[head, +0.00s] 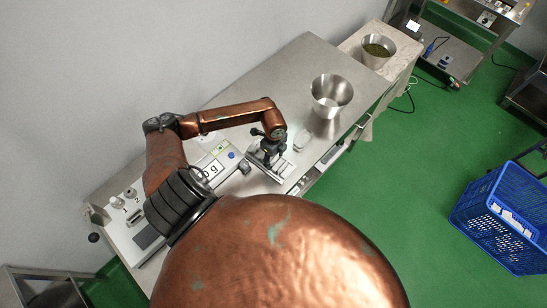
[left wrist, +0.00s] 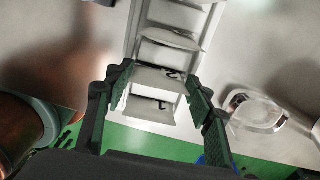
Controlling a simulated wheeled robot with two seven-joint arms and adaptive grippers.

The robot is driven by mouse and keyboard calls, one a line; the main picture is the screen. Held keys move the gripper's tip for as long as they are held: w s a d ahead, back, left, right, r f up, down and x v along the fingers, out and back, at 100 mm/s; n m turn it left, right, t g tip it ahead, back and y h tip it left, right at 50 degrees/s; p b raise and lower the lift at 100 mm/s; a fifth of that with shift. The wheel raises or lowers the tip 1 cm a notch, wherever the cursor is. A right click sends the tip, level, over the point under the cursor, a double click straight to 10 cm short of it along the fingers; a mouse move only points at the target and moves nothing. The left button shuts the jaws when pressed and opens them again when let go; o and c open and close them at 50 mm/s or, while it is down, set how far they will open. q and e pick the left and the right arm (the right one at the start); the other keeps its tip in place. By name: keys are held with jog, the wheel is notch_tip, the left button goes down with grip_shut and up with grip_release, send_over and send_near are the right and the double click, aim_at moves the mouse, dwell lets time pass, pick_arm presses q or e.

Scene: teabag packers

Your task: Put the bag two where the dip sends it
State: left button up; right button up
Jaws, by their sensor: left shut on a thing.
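My left gripper (head: 268,160) is low over a narrow metal tray (head: 284,172) on the steel bench. In the left wrist view the fingers (left wrist: 160,76) are closed around a pale bag (left wrist: 155,82) with a dark mark, partly hidden by the fingers; I take it for bag two. A similar bag with a dark mark (left wrist: 150,112) lies beside it in the tray, nearer the green floor. Another pale bag (left wrist: 172,40) lies on the other side. A scale (head: 222,160) stands left of the gripper. My right gripper is out of view.
Two small containers (head: 124,198) marked 1 and 2 stand at the bench's left end. A steel bucket (head: 332,88) stands farther right, with a clear dish (left wrist: 258,112) near the tray.

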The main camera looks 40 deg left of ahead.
aim_at(274, 158)
pick_arm(q)
jog(key=shift+f, duration=0.2)
jog(key=o, duration=0.6)
jog(key=shift+r, duration=0.1)
notch_tip(274, 158, up, 12)
jog(key=shift+r+b, duration=0.15)
jog(key=shift+b, duration=0.3)
